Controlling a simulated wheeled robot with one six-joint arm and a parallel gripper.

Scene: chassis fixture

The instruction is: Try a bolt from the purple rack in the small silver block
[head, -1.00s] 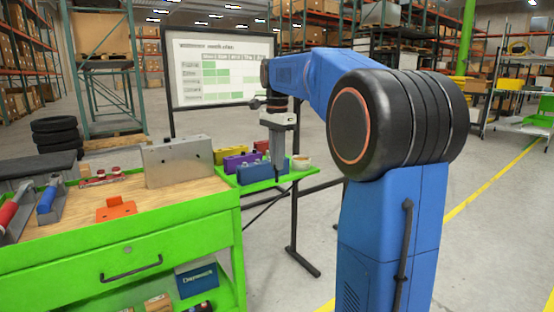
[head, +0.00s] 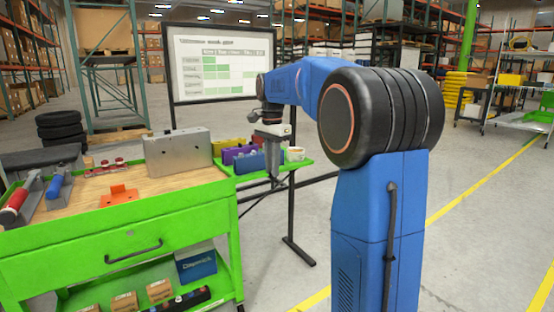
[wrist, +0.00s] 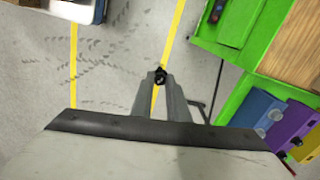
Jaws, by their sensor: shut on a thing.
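My gripper (head: 273,172) points down in front of the small green tray, right of the workbench. In the wrist view its fingers (wrist: 160,82) are shut on a dark bolt (wrist: 159,76), held over open floor. The purple rack (head: 237,153) stands on the tray between a blue and a yellow rack; it also shows in the wrist view (wrist: 292,127). A silver block (head: 178,153) stands at the back of the bench top, apart from my gripper. It is the only silver block I can make out, and it looks fairly large.
The blue rack (head: 250,162) and yellow rack (head: 227,146) flank the purple one on the green tray (head: 255,178). A white bowl (head: 295,154) is at the tray's right. An orange part (head: 119,195) lies on the green workbench (head: 130,230).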

